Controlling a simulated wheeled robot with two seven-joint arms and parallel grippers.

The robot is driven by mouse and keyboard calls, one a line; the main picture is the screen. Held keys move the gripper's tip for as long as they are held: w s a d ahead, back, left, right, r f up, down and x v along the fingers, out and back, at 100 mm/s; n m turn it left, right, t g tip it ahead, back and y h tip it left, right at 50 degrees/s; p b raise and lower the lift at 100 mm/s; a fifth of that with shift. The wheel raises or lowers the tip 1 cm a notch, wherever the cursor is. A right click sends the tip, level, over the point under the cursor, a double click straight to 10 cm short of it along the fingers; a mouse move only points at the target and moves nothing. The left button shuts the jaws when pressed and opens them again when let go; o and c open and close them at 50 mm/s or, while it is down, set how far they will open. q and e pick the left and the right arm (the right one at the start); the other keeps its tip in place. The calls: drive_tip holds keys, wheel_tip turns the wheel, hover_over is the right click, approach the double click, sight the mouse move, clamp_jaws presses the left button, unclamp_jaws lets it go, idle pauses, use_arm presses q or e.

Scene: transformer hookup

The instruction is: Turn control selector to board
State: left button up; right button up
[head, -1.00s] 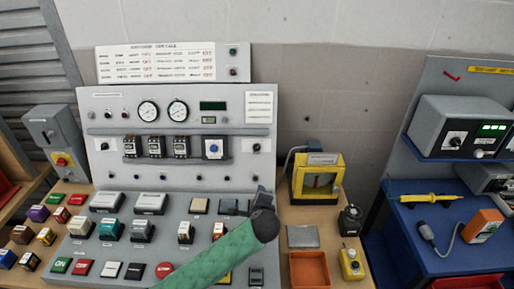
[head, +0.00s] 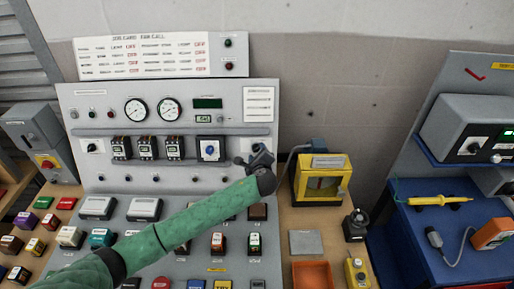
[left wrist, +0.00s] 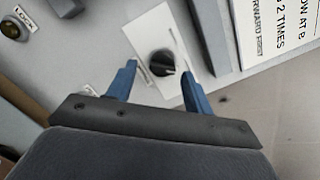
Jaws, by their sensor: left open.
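A black rotary selector knob (left wrist: 161,62) on a white plate (left wrist: 146,34) sits on the grey panel in the left wrist view. Its plate lettering is too small to read. My left gripper (left wrist: 159,72) is open, with one blue finger to each side of the knob. I cannot tell whether either finger touches it. In the head view my left gripper (head: 258,158) is at the panel's right edge and hides this knob. A similar black knob (head: 91,147) is at the panel's left. My right gripper is not in view.
The grey panel carries gauges (head: 136,109), breakers (head: 146,147) and a blue selector (head: 210,150). A yellow box (head: 321,179) stands just right of the panel. A rail (left wrist: 208,30) lies beside the knob plate.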

use_arm(q)
drive_tip(key=shift+w, duration=0.5)
drive_tip(key=shift+w+a+p, duration=0.1)
drive_tip(key=shift+p, duration=0.2)
drive_tip(key=shift+w+f, duration=0.2)
drive_tip(key=c, duration=1)
drive_tip(key=shift+o, duration=0.2)
